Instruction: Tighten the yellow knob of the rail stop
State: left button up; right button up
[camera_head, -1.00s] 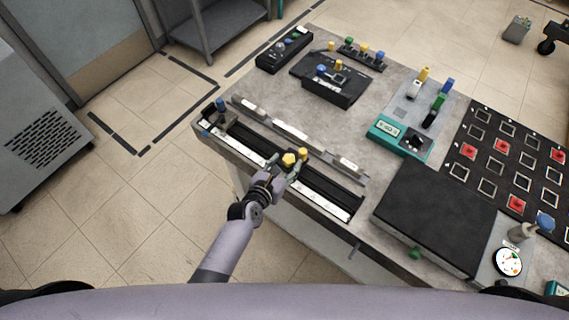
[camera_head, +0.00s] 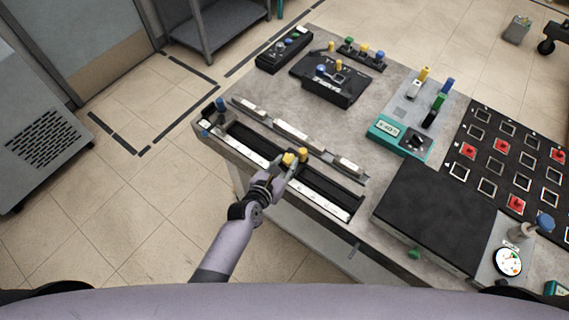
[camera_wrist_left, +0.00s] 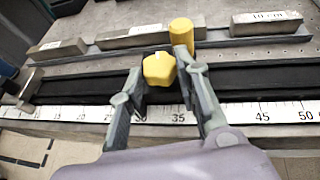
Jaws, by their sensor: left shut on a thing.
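The rail stop's yellow knob (camera_wrist_left: 159,69) is a lobed knob seen between my left gripper's fingers in the left wrist view. In the head view the yellow knob (camera_head: 288,158) shows at the fingertips, above the dark rail. My left gripper (camera_head: 283,167) is shut on this knob; its fingers (camera_wrist_left: 162,85) stand on either side of it in the left wrist view. A yellow cylinder (camera_wrist_left: 181,32) stands just behind the right finger. The rail stop's body is mostly hidden by the gripper and knob. My right gripper is not in view.
The dark rail has a white scale (camera_wrist_left: 75,114) along its front edge. Metal blocks (camera_wrist_left: 265,22) lie behind it. A blue-knobbed block (camera_head: 221,107) stands at the rail's left end. A black plate (camera_head: 436,215) lies to the right.

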pick_arm(q)
jog(key=shift+w+a+f+m+h+b, duration=0.15)
jog(key=shift+m+h+b, duration=0.25)
jog(key=shift+b, duration=0.45)
jog(key=m+g+h+b, duration=0.1)
jog(key=m+g+b, duration=0.1)
jog(key=b, duration=0.1)
jog(key=w+a+m+g+h+b, duration=0.1)
jog(key=m+g+h+b, duration=0.1)
jog(key=b, duration=0.1)
jog(key=m+g+h+b, duration=0.2)
jog(key=b, duration=0.1)
jog(key=shift+w+a+f+m, duration=0.1)
jog(key=shift+w+a+m, duration=0.05)
jog(key=shift+m, duration=0.15)
jog(key=m+g+b, duration=0.3)
jog(key=b, duration=0.1)
jog(key=w+m+g+b, duration=0.1)
jog(key=m+g+b, duration=0.2)
jog(key=g+b, duration=0.1)
jog(key=w+m+g+b, duration=0.1)
jog(key=m+g+b, duration=0.2)
jog(key=g, duration=0.1)
jog(key=shift+w+m+h+b, duration=0.1)
jog(key=shift+m+h+b, duration=0.2)
jog(key=shift+h+b, duration=0.1)
jog(key=shift+m+g+b, duration=0.6)
jog(key=shift+g+b, duration=0.1)
jog(key=shift+y, duration=0.3)
